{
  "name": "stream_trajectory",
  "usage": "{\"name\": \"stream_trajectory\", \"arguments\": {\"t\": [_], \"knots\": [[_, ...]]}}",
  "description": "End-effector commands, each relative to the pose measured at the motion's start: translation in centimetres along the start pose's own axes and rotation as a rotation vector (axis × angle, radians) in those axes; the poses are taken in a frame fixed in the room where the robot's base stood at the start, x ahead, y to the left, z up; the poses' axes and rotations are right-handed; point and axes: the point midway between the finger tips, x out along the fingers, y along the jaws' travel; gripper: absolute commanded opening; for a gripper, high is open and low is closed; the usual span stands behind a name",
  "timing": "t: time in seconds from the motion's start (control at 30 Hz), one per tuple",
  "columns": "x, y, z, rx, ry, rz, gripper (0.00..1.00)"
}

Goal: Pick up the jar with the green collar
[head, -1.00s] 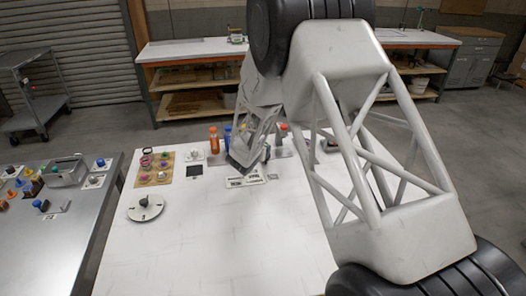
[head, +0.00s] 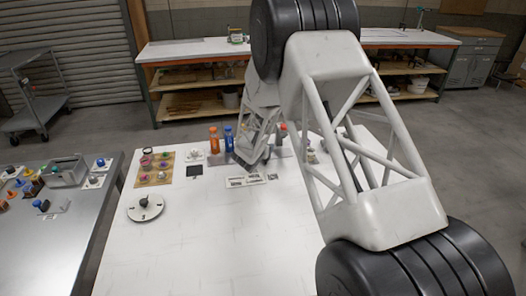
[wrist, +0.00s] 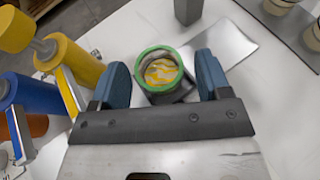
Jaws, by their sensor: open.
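The jar with the green collar (wrist: 156,54) shows in the wrist view. It is open at the top, with yellow and white swirled contents. My gripper (wrist: 161,63) is open, with one blue fingertip on each side of the jar. A gap seems to show on both sides; contact lower down cannot be told. The jar's lower body is hidden by the gripper. In the head view my arm covers the jar's area, and I cannot make the jar out there.
An orange bottle (head: 214,140) and a blue bottle (head: 229,140) stand left of my gripper. Yellow cylinders (wrist: 75,62) are close on the left in the wrist view, and a grey post (wrist: 188,10) stands beyond the jar. The white table's front (head: 220,235) is clear.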

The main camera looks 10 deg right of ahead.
Motion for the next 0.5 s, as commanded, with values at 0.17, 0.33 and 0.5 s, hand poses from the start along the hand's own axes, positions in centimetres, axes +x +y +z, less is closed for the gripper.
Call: {"name": "stream_trajectory", "arguments": {"t": [0.17, 0.33, 0.5], "knots": [[-0.02, 0.0, 0.0, 0.0, 0.0, 0.0, 0.7], [-0.03, 0.0, -0.01, 0.0, 0.0, 0.0, 0.7], [-0.04, 0.0, -0.01, 0.0, 0.0, 0.0, 0.52]]}}
